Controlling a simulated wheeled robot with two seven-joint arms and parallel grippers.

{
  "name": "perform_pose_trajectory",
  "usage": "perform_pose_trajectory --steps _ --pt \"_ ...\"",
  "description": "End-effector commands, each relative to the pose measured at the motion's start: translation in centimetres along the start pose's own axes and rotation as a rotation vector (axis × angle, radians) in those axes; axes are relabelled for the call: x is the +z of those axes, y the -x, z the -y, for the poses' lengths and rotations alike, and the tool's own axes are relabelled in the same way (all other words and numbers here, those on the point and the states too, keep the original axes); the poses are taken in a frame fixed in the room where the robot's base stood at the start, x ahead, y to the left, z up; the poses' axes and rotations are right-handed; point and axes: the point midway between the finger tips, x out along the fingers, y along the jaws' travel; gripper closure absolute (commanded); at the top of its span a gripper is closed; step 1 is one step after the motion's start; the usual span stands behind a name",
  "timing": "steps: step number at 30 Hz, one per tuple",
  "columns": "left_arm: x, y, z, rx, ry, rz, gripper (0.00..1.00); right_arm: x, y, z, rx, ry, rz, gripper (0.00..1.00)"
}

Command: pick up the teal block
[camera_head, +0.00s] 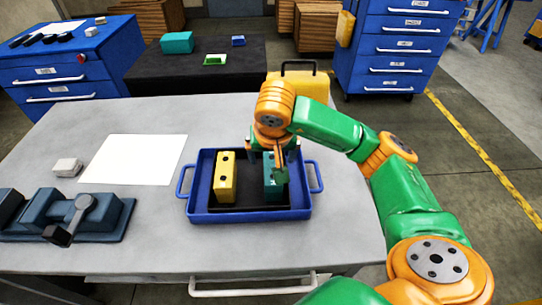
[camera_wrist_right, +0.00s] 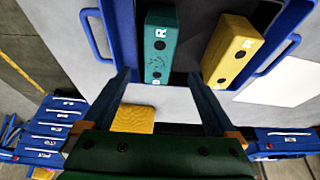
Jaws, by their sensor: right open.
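The teal block (camera_head: 268,188) stands in the right part of the blue tray (camera_head: 250,216), partly hidden by my right gripper (camera_head: 276,162). In the right wrist view the teal block (camera_wrist_right: 160,40) lies lengthwise ahead, between the lines of the two open fingers (camera_wrist_right: 160,78). My right gripper is open and is over the block's end; I cannot tell whether a finger touches it. A yellow block (camera_head: 225,178) is in the left part of the tray and also shows in the wrist view (camera_wrist_right: 232,48). My left gripper is not in view.
A white sheet (camera_head: 135,158) and a small pale block (camera_head: 67,167) lie left of the tray. A blue-grey vise (camera_head: 75,215) is at the front left. A yellow case (camera_head: 305,80) stands behind my right arm. The front of the grey table (camera_head: 250,250) is clear.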

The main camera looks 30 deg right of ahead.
Motion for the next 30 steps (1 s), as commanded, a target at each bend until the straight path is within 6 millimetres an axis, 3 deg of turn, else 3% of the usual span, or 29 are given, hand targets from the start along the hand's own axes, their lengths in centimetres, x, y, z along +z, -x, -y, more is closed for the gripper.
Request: perform_pose_trajectory --steps 5,13,21,30 --pt "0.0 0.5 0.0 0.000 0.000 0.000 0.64 0.1 -1.6 -0.1 0.001 0.000 0.007 0.07" --pt "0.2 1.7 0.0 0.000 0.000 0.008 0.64 0.1 -6.5 -0.4 0.000 -0.001 0.006 0.07" --pt "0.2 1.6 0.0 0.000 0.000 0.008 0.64 0.1 -7.1 -0.3 -0.002 0.001 0.001 0.10" --pt "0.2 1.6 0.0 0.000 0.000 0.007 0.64 0.0 -7.1 -0.3 -0.003 0.000 0.001 0.91"
